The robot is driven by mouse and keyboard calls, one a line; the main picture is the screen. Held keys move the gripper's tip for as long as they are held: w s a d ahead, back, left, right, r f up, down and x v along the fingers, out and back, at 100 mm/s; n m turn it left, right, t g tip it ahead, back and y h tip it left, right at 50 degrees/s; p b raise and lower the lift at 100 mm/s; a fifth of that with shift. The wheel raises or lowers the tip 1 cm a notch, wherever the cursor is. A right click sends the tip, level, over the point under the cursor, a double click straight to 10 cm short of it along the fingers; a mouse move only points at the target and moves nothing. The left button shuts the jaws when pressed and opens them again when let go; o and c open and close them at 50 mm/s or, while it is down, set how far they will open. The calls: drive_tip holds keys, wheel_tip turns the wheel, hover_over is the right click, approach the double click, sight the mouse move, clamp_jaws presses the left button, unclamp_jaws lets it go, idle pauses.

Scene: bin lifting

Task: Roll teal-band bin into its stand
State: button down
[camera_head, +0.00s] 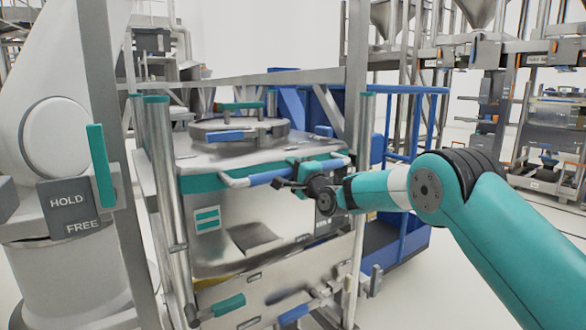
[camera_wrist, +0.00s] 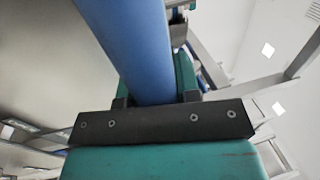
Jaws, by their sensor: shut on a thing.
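The teal-band bin (camera_head: 262,208) is a shiny metal box with a teal band around its top and a round lid (camera_head: 240,132). It stands upright between the metal posts of a stand (camera_head: 160,160). A push bar with blue grips (camera_head: 268,177) runs across its front. My gripper (camera_head: 292,182) is shut on the right part of this bar. In the wrist view the blue bar (camera_wrist: 135,45) passes between my fingers (camera_wrist: 150,97). The bin's wheels and the floor under it are hidden.
A metal panel with a teal handle (camera_head: 228,304) lies low before the bin. A HOLD/FREE plate (camera_head: 75,206) with an upright teal lever (camera_head: 101,166) stands at left. A blue railed platform (camera_head: 405,215) is behind, at right. Clear floor shows at right.

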drive_tip(key=shift+w+d+f, duration=0.1)
drive_tip(key=shift+d+f, duration=0.1)
drive_tip(key=shift+f, duration=0.4)
drive_tip(key=c, duration=1)
unclamp_jaws()
drive_tip(key=shift+o, duration=0.9)
drive_tip(key=shift+a+r, duration=0.1)
drive_tip(key=shift+r, duration=0.05)
drive_tip(key=shift+r, duration=0.1)
drive_tip(key=b+v, duration=0.3)
drive_tip(key=v, duration=1.4)
drive_tip(key=shift+b, duration=0.4)
